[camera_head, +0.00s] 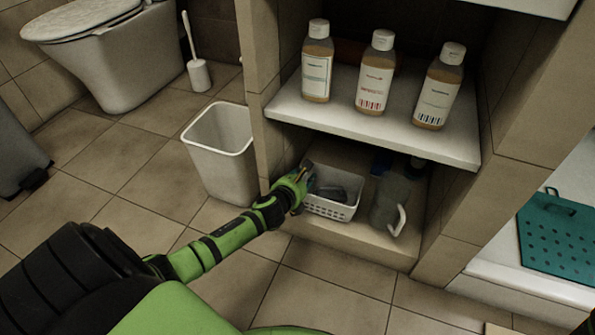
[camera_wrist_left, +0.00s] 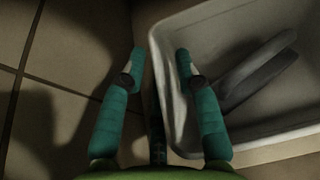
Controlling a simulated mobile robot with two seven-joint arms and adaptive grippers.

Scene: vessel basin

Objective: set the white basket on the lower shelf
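The white basket (camera_head: 333,210) sits on the lower shelf (camera_head: 365,236) of the tiled unit, at its left side. A dark grey object (camera_head: 352,192) lies in it. My left gripper (camera_head: 307,178) is at the basket's left end. In the left wrist view my left gripper (camera_wrist_left: 160,58) is open astride the rim of the basket (camera_wrist_left: 168,100). One teal finger is outside the wall, with a gap to it. The other is inside, close to the wall; contact is unclear.
A grey jug-like container (camera_head: 390,198) stands right of the basket. Three capped bottles (camera_head: 375,75) stand on the upper shelf (camera_head: 340,115), above the basket. A white bin (camera_head: 222,155) stands left of the unit's side wall. The tiled floor (camera_head: 320,290) in front is clear.

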